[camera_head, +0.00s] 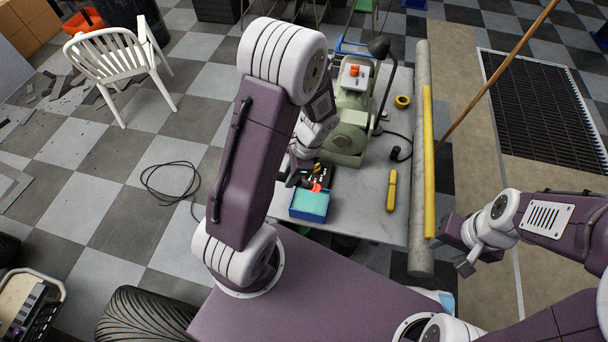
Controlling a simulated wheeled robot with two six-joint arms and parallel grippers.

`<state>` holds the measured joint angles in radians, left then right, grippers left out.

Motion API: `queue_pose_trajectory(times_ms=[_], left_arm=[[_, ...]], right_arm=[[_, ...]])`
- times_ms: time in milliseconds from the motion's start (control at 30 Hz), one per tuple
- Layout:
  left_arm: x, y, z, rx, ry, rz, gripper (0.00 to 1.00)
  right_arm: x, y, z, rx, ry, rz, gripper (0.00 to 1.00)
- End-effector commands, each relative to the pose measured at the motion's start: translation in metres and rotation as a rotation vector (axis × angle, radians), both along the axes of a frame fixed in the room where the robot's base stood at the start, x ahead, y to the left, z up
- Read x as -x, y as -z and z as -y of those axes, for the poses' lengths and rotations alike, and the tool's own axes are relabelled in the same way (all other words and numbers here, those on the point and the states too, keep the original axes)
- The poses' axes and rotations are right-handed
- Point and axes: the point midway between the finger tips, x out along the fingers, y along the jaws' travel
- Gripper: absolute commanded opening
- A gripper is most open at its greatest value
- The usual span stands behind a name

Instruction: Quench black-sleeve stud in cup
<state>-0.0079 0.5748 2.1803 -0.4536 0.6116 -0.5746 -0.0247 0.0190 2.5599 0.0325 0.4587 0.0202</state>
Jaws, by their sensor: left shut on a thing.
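My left gripper (304,181) is low over the bench, at the black rack and just behind the blue box. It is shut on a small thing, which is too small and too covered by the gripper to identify. The black rack (325,178) holds small coloured pieces and is partly hidden by my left arm. A small red-orange piece (316,188) shows between the rack and the box. The open blue box (309,204) has a teal inside. I cannot make out a separate cup or a black-sleeve stud. My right gripper (465,266) is apart, right of the bench; its jaws are unclear.
A green machine (346,138) and a dark lamp (379,48) stand behind the rack. A yellow-handled tool (391,190) and yellow tape (402,101) lie on the grey bench (366,215). A long grey pipe (420,150) runs along its right edge. The bench's front right is clear.

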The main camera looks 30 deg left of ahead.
Motion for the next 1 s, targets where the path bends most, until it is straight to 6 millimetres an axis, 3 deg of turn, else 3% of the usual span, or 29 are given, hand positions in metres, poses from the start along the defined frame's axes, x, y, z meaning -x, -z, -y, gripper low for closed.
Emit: queue_pose_trajectory(times_ms=[367,1000], left_arm=[[0.0,0.019,0.0,0.001,0.0,0.001,0.0],[0.0,0.094,0.0,0.001,0.001,0.0,0.0]], right_arm=[[0.0,0.019,0.0,0.0,0.0,0.0,0.36],[0.0,0.089,0.0,0.0,0.0,0.0,0.36]])
